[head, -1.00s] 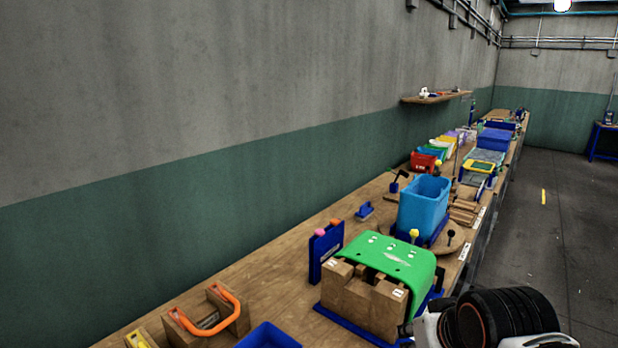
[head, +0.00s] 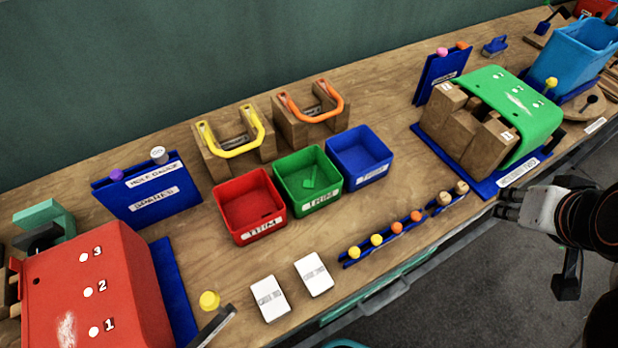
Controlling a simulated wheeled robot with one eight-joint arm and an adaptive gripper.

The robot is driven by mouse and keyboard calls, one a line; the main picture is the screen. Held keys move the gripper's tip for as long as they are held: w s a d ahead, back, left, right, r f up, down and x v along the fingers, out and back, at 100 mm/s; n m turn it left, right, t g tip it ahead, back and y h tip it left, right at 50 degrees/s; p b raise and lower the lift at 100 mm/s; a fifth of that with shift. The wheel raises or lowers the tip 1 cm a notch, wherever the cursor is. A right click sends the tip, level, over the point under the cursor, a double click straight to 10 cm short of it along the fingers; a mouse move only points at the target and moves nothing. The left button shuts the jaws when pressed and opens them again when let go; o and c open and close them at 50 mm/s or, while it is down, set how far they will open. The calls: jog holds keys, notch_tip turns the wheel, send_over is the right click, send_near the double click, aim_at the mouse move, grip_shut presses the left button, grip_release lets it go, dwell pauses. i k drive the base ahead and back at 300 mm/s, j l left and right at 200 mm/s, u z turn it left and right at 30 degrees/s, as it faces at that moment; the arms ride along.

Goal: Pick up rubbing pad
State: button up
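No label in the head view names a rubbing pad, so I cannot tell for sure which thing it is. A small blue block with a raised grip (head: 495,46) lies on the bench at the back right and looks like a hand pad. A green and black piece (head: 45,228) at the far left is partly hidden behind the red press. My gripper (head: 508,203) is at the right, over the bench's front edge, near the green press.
The red press (head: 82,285) is at left and the green press (head: 515,105) at right. Between them stand red (head: 250,208), green (head: 308,180) and blue (head: 358,157) bins, white cards (head: 270,298) and a blue knob rack (head: 402,236). Bare wood shows in front of the bins.

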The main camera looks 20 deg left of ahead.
aim_at(315, 277)
jog(key=k+j+u, duration=0.1)
jog(key=u, duration=0.3)
jog(key=k+j+u, duration=0.1)
jog(key=u, duration=0.3)
jog(key=j+u, duration=0.15)
jog(key=u, duration=0.25)
jog(key=z, duration=1)
jog(key=k+l, duration=0.05)
